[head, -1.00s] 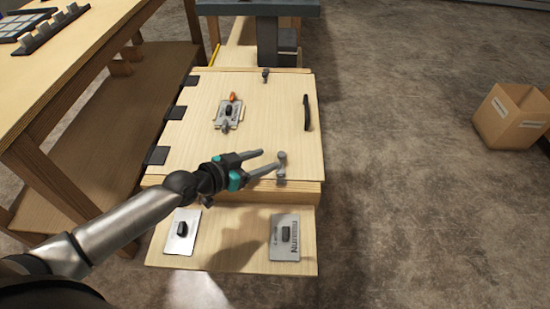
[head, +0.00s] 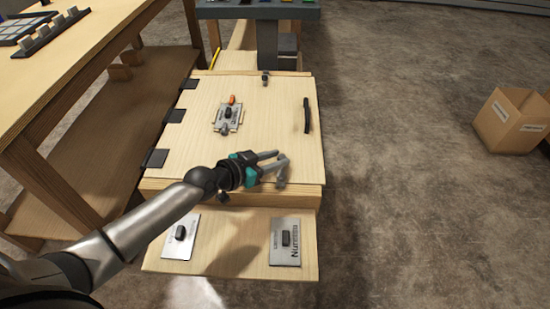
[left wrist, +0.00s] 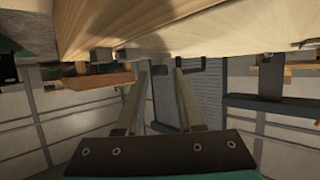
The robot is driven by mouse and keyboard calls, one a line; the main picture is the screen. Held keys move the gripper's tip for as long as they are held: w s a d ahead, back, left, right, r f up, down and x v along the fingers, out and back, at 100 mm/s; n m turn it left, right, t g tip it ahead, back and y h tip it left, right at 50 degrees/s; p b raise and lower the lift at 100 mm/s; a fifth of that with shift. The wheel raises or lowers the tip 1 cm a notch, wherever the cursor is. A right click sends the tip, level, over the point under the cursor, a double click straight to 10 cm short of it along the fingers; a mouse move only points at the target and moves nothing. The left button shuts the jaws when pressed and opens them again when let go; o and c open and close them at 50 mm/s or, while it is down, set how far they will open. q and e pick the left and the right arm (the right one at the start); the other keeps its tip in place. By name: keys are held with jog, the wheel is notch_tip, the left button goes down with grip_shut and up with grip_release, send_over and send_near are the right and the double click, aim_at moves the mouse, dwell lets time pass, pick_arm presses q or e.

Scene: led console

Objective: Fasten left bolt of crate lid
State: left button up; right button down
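The pale wooden crate lid (head: 255,145) lies flat on the crate, with black hinges on its left and a dark handle (head: 307,115) on its right. A small grey bolt (head: 281,183) sits at the lid's near edge; a second bolt (head: 265,78) is at its far edge. I cannot tell from the picture which one is called left. My left gripper (head: 281,158) is just above the near bolt, partly covering it. Its fingers are apart in the left wrist view (left wrist: 159,72), with nothing visible between them. Contact with the bolt cannot be told. My right gripper is out of view.
A metal plate with an orange piece (head: 229,116) is on the lid. Two plates with black knobs (head: 180,235) (head: 285,241) lie on the lower ledge in front. A wooden table stands at left, a cardboard box (head: 512,120) on the floor at right.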

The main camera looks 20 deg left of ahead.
pick_arm(q)
grip_shut()
dwell(1.0)
